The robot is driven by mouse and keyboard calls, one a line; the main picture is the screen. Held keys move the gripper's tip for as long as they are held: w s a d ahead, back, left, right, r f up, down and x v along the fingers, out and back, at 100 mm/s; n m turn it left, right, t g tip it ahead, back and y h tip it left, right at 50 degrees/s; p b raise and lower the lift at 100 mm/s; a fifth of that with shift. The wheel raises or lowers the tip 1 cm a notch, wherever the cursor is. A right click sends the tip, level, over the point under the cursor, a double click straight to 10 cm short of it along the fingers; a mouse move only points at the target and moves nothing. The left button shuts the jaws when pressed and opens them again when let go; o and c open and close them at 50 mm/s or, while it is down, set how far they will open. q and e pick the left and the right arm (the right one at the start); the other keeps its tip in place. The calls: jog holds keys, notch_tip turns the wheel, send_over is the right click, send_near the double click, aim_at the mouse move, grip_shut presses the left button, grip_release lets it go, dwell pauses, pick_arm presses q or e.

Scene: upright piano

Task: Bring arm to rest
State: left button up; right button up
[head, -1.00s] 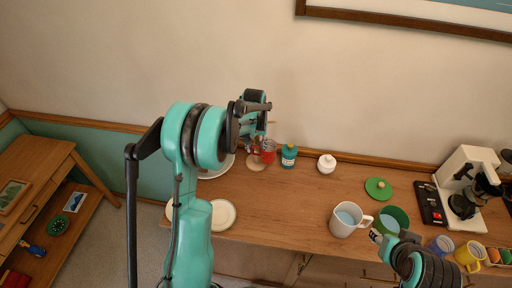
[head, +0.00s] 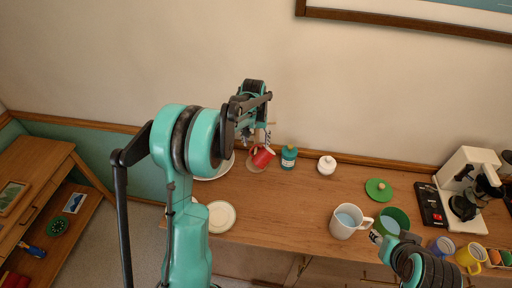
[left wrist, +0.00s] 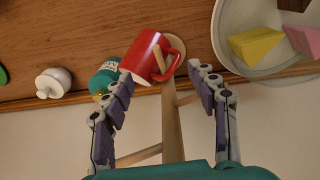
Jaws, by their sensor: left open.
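The red mug (head: 263,157) hangs tilted at a wooden mug tree (left wrist: 170,125), near the back of the long counter. In the left wrist view the mug (left wrist: 146,57) shows a peg at its handle, which seems to be hooked over it. My left gripper (head: 253,138) is in front of and above the mug. In the left wrist view its fingers (left wrist: 160,78) are spread apart, with the tree's post and part of the mug in the line of sight between them. My right gripper (head: 376,237) is beside the white mug (head: 348,221); its jaws are too small to read.
A teal bottle (head: 289,157) and a white lidded pot (head: 327,165) stand right of the mug tree. Plates (head: 221,217) lie to the left, one holding coloured wedges in the left wrist view.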

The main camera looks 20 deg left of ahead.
pick_arm(q)
notch_tip(320, 180, up, 8)
jog(key=s, duration=0.1)
jog(key=s+d+f+m+t+b, duration=0.1)
jog(key=s+d+t+b, duration=0.1)
jog(key=s+d+b, duration=0.3)
jog(key=s+d+f+m+t+b, duration=0.15)
jog(key=s+b, duration=0.25)
jog(key=s, duration=0.4)
jog(key=s+d+f+m+t+b, duration=0.1)
jog(key=s+d+f+t+b, duration=0.2)
jog(key=s+f+b, duration=0.3)
jog(key=s+d+f, duration=0.1)
jog(key=s+f, duration=0.3)
jog(key=s, duration=0.1)
jog(key=shift+d+f, duration=0.2)
jog(key=shift+d, duration=0.15)
